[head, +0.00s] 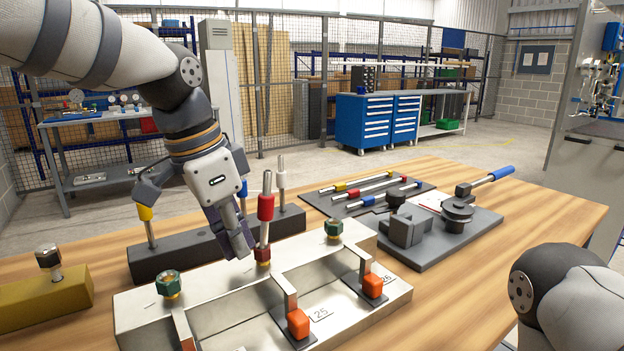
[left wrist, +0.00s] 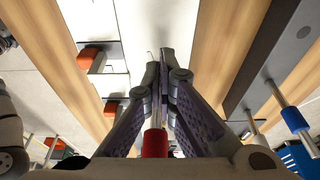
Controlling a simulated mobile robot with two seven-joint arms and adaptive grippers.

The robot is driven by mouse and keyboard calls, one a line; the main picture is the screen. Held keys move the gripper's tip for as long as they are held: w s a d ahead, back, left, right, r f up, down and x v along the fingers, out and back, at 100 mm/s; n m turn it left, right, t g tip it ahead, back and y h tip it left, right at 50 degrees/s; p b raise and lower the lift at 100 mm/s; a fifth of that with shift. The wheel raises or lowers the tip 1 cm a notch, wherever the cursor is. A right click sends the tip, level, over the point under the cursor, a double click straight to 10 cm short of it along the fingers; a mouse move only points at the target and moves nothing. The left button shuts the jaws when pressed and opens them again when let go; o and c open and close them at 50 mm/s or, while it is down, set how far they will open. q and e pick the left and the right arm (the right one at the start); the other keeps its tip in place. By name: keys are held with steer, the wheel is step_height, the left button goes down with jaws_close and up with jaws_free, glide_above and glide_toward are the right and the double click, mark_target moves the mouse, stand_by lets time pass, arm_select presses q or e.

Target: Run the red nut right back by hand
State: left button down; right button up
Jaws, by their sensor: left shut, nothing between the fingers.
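A dark red nut (head: 263,255) sits on the back ledge of the pale metal fixture (head: 140,312), between two green nuts, at left (head: 168,283) and right (head: 333,229). A steel rod with a red sleeve (head: 266,207) stands upright over the red nut; I cannot tell how they join. My left gripper (head: 243,246) points down just left of the rod, its tips close to the nut. In the left wrist view, its fingers (left wrist: 160,72) are together and empty, with the red sleeve (left wrist: 154,144) beside them. The red nut is not clear there. My right gripper is out of view.
Orange blocks (head: 298,323) and upright metal arms stand at the fixture's front. Behind is a dark rack (head: 160,262) with yellow, blue and white sleeved rods. A tool mat (head: 340,205) and a grey plate with a black round part (head: 457,212) lie right.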

arm_select(q)
steer(key=shift+s+d+f, duration=0.2)
steer(key=shift+s+f, duration=0.15)
steer(key=shift+f, duration=0.15)
steer(key=shift+s+a, duration=0.15)
steer(key=shift+a, duration=0.05)
step_height(320, 180, up, 7)
steer(key=shift+f, duration=0.15)
steer(key=shift+a, duration=0.1)
stand_by(0.3)
